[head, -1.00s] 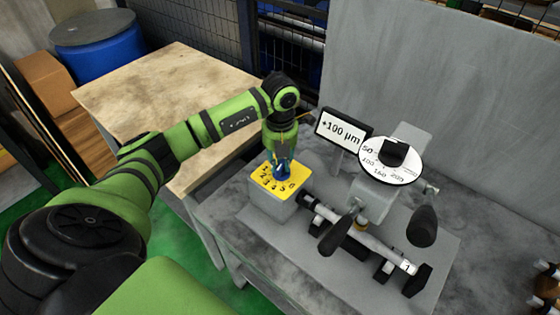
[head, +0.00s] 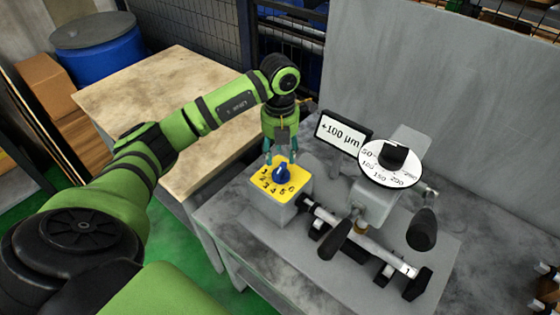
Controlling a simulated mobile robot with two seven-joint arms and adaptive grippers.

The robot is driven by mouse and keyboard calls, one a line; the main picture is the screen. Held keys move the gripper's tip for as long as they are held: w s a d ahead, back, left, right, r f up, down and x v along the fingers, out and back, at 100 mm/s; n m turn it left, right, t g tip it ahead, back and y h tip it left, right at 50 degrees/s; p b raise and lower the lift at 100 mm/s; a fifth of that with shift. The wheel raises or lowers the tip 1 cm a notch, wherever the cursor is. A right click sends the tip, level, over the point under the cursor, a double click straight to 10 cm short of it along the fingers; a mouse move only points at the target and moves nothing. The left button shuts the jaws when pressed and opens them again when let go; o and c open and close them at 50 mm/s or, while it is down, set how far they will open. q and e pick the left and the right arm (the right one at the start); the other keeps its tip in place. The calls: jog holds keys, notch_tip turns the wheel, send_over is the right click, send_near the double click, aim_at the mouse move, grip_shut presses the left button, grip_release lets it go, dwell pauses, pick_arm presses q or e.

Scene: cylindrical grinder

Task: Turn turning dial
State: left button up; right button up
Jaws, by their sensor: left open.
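My left gripper (head: 280,156) points down just above the knob. Its fingers are open and apart, one on each side above the knob, with nothing between them. A round white dial (head: 378,173) with a black knob (head: 393,156) and numbers such as 50 to 250 is on the grinder to the right. My right gripper is not in view.
A display (head: 343,134) reading +100 µm stands behind the box. A metal shaft (head: 372,247) lies in the grinder with black handles (head: 421,228) over it. A grey wall panel (head: 430,90) rises behind. A wooden table (head: 150,95) at left is clear.

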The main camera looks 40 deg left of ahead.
aim_at(280, 165)
pick_arm(q)
notch_tip(280, 165, up, 7)
jog(key=shift+r, duration=0.15)
dwell(0.6)
